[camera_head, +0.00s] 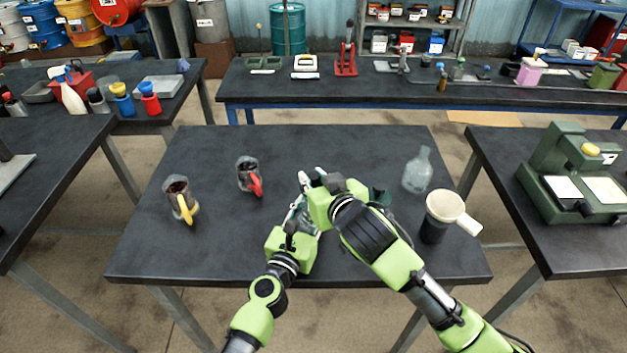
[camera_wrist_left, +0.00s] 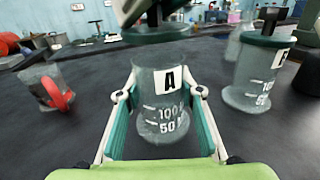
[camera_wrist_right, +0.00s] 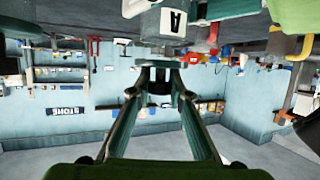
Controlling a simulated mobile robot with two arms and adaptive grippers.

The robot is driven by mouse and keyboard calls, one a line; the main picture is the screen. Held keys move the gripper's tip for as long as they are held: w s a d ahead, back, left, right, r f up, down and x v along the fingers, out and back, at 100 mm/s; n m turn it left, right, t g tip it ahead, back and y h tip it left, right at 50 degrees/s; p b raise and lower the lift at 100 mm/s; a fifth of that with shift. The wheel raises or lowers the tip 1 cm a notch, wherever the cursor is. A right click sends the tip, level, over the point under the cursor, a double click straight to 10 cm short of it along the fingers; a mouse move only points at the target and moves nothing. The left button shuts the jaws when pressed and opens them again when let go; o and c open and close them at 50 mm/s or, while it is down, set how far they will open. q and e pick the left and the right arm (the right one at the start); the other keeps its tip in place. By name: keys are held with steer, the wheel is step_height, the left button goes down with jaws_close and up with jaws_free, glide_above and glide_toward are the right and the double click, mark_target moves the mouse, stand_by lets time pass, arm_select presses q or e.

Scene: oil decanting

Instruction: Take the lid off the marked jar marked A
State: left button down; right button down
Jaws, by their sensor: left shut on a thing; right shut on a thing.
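The clear jar marked A (camera_wrist_left: 165,85) stands on the table between the pads of my left gripper (camera_wrist_left: 165,112), which is shut on it. Its white label and level marks face the left wrist camera. My right gripper (camera_head: 325,186) is over the jar, shut on the lid's dark knob (camera_wrist_right: 158,87). In the right wrist view, jar A (camera_wrist_right: 160,22) appears upside down. In the head view my grippers mostly hide the jar.
A second lidded jar (camera_wrist_left: 252,75) stands close on the right. Beyond are a glass bottle (camera_head: 417,170) and a dark cup with a pale funnel-like top (camera_head: 445,205). Jugs with yellow (camera_head: 184,209) and red handles (camera_head: 256,185) stand left. The table's (camera_head: 215,255) front left is clear.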

mark_target(313, 175)
steer(key=shift+r, duration=0.1)
steer(key=shift+r, duration=1.95)
arm_select(q)
steer(key=c, duration=1.3)
jaws_free()
steer(key=v, duration=1.1)
steer(key=shift+s+a, duration=0.2)
steer(key=shift+s, duration=0.3)
